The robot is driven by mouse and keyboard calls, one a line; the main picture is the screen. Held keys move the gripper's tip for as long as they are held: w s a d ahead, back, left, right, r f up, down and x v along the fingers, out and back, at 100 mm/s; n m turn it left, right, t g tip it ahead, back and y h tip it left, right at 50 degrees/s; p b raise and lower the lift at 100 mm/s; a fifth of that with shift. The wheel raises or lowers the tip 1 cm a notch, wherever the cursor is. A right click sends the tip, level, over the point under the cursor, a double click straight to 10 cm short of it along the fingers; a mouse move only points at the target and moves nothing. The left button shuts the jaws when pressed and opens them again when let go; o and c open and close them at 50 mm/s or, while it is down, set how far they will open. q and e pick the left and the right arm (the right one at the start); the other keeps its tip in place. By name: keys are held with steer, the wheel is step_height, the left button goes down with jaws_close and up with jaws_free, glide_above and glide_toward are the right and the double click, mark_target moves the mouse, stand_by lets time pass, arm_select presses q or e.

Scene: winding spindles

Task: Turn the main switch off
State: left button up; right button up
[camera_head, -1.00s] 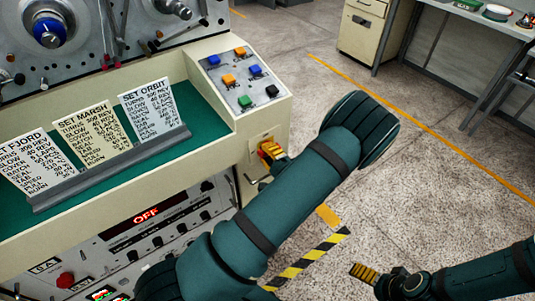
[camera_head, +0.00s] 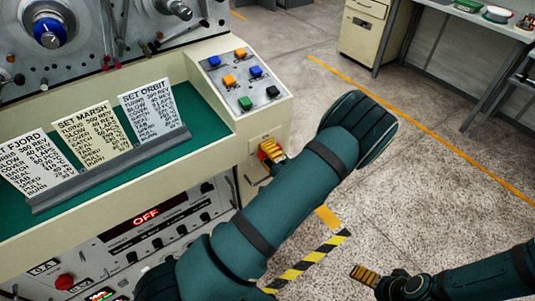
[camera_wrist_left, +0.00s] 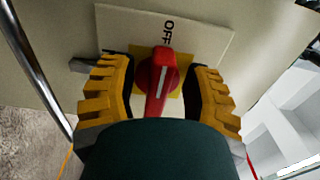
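The main switch is a red rotary knob (camera_wrist_left: 161,82) with a white line on a yellow square, mounted on a pale plate (camera_wrist_left: 215,45). The white line runs along the handle, roughly toward the word OFF on the plate. My left gripper (camera_wrist_left: 160,95) has one yellow finger on each side of the knob, with gaps visible, so it is open around it. In the head view my left gripper (camera_head: 272,152) is at the cabinet's right-hand face and mostly covers the switch. My right gripper (camera_head: 364,275) is low over the floor, away from the cabinet; its finger gap is unclear.
The cream cabinet (camera_head: 215,118) carries a panel of coloured buttons (camera_head: 243,80), a row of cards (camera_head: 85,134) and a red display reading OFF (camera_head: 146,217). Striped floor tape (camera_head: 308,262) lies beside it. Open floor extends right to a workbench (camera_head: 470,22).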

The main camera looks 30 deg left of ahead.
arm_select(q)
steer(key=v, duration=1.2)
steer(key=shift+f, duration=0.1)
stand_by(0.4)
